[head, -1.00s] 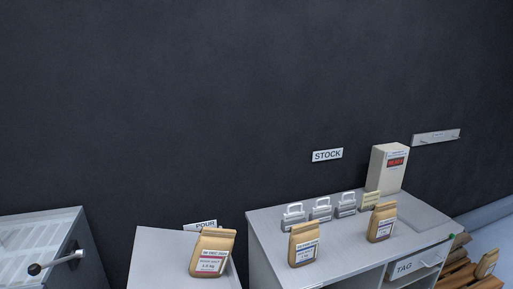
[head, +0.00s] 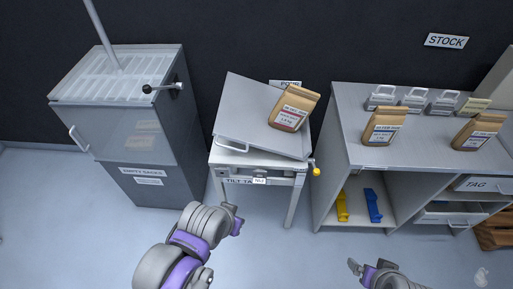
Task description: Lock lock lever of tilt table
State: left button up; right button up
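The tilt table (head: 262,165) stands in the middle, a small grey table with a label on its front. Its top plate (head: 240,104) is tilted, with its far left side raised. A tan paper bag (head: 294,108) stands on the plate's right part. A yellow-knobbed lever (head: 316,171), apparently the lock lever, sticks out at the table's right front corner. My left gripper (head: 224,247) is low in front of the table, apart from it. My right gripper (head: 362,270) is at the bottom edge, partly cut off, below the lever and apart from it. Neither opening shows clearly.
A grey hopper cabinet (head: 140,140) with a black-knobbed handle (head: 161,88) stands left. A stock bench (head: 350,120) stands right, carrying two bags and several grey clips, with yellow and blue items on its shelf. Floor before the tilt table is clear.

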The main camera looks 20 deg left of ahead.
aim_at(316, 172)
jog(key=i+l+u, duration=0.1)
jog(key=i+l, duration=0.5)
jog(key=i, duration=0.2)
